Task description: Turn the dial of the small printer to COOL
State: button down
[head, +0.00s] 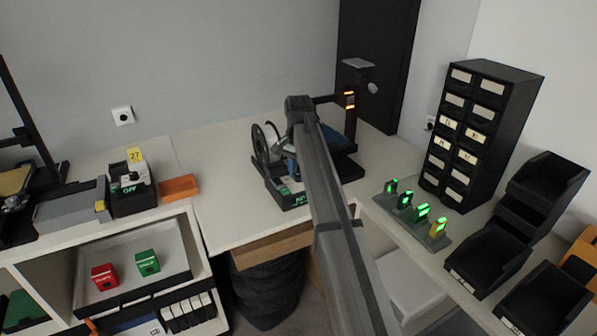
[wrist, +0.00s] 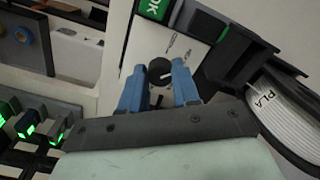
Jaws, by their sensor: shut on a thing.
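The small printer stands on the white table in the middle of the head view, with its dark base (head: 282,196) and lit green display in front. Its pale front panel (wrist: 198,22) fills the upper middle of the wrist view, with a green screen (wrist: 154,8). The black round dial (wrist: 160,68) sits on this panel. My gripper (wrist: 163,72) has its two blue fingers shut on the dial, one on each side. A pale mark on the dial points to the right in the wrist view. Small labels lie around the dial, too small to read. In the head view my arm hides the dial.
A filament spool (wrist: 285,105) marked PLA stands close to the right of my gripper. Several lit green devices (head: 421,212) stand on the right table beside a black drawer cabinet (head: 478,135) and black bins (head: 487,259). Another device (head: 133,196) stands on the left bench.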

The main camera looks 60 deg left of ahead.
aim_at(299, 175)
jog(key=n, duration=0.4)
jog(key=shift+w+n, duration=0.1)
jog(key=shift+n, duration=2.1)
jog(key=c, duration=0.8)
grip_release()
notch_tip(299, 175, up, 14)
jog(key=shift+f, duration=0.1)
jog(key=shift+d, duration=0.1)
